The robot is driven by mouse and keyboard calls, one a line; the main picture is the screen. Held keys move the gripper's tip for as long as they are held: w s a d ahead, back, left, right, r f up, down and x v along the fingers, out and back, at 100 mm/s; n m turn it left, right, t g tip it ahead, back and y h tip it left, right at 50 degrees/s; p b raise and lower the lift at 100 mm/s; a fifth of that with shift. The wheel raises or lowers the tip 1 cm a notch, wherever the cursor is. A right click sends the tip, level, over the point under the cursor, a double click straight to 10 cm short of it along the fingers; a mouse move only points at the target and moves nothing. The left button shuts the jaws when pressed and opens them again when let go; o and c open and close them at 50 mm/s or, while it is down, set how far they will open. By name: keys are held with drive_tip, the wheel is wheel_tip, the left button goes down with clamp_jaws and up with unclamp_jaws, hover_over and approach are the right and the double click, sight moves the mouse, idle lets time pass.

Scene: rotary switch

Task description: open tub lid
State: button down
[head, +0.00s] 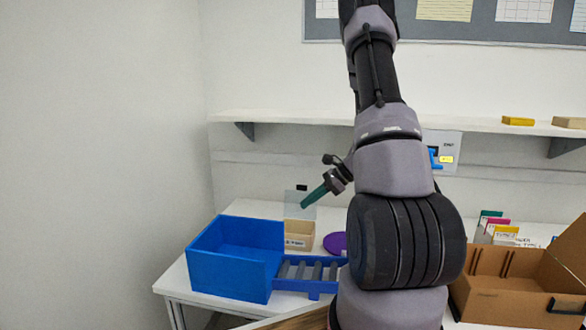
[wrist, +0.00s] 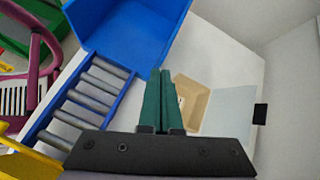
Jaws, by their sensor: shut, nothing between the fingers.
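The tub (head: 298,236) is a small tan box with a label on its front, standing on the white table beside the blue bin. Its clear lid (head: 299,211) stands raised at the back of the tub, with a black tab (head: 302,187) at its top edge. In the wrist view the tub (wrist: 199,88) shows its open inside, the lid (wrist: 232,112) lies to its right, and the black tab (wrist: 260,114) is at the far edge. My gripper (head: 305,204) has green fingers, shut and empty, above the tub in front of the lid; the fingers (wrist: 161,72) partly cover the tub in the wrist view.
A blue bin (head: 225,271) and a roller ramp (head: 309,286) stand left and in front of the tub. A purple disc (head: 335,242) lies right of it. A cardboard box (head: 500,299) is at right. A shelf (head: 285,120) runs above.

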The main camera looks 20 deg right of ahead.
drive_tip(key=s+a+r+n+g+h, duration=0.1)
drive_tip(key=s+a+r+n, duration=0.15)
drive_tip(key=r, duration=0.35)
drive_tip(key=s+a+r+n, duration=0.1)
drive_tip(key=a+r+n, duration=0.25)
drive_tip(key=r, duration=0.25)
drive_tip(key=s+a+r+n+t+h, duration=0.2)
drive_tip(key=s+a+r+n+h, duration=0.1)
drive_tip(key=s+r, duration=0.5)
drive_tip(key=s+a+r+n+t+h, duration=0.2)
drive_tip(key=s+r+n, duration=0.4)
drive_tip(key=s+r, duration=0.3)
drive_tip(key=shift+s+a+r+n+h, duration=0.15)
drive_tip(key=shift+a+r+n+h, duration=0.15)
drive_tip(key=shift+a+h, duration=0.15)
